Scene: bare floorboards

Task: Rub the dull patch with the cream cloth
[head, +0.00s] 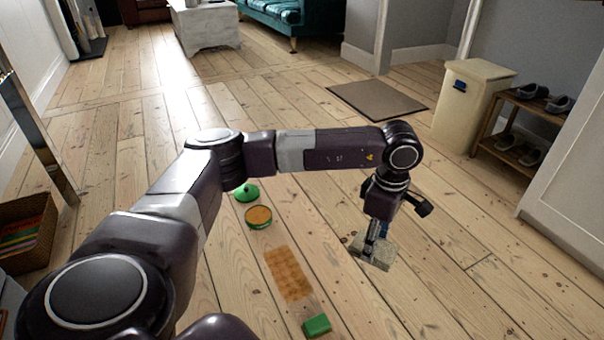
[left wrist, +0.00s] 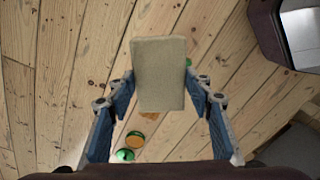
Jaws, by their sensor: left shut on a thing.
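The cream cloth (head: 378,254) is a flat, pale, folded pad. My left gripper (head: 374,238) is shut on it, and it hangs below the fingers. In the left wrist view the cloth (left wrist: 158,62) lies between the two blue fingers (left wrist: 158,88) and covers the middle of the picture. The dull patch (head: 289,273) is an orange-brown rectangle on the floorboards, left of the cloth in the head view and apart from it. My right gripper is not in view.
A round green tin with orange contents (head: 259,216) and a green lid (head: 246,193) lie beyond the patch. A green block (head: 317,325) lies on its near side. A doormat (head: 378,100), cream bin (head: 466,108) and shoe rack (head: 500,148) stand farther off. Floor right of the cloth is clear.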

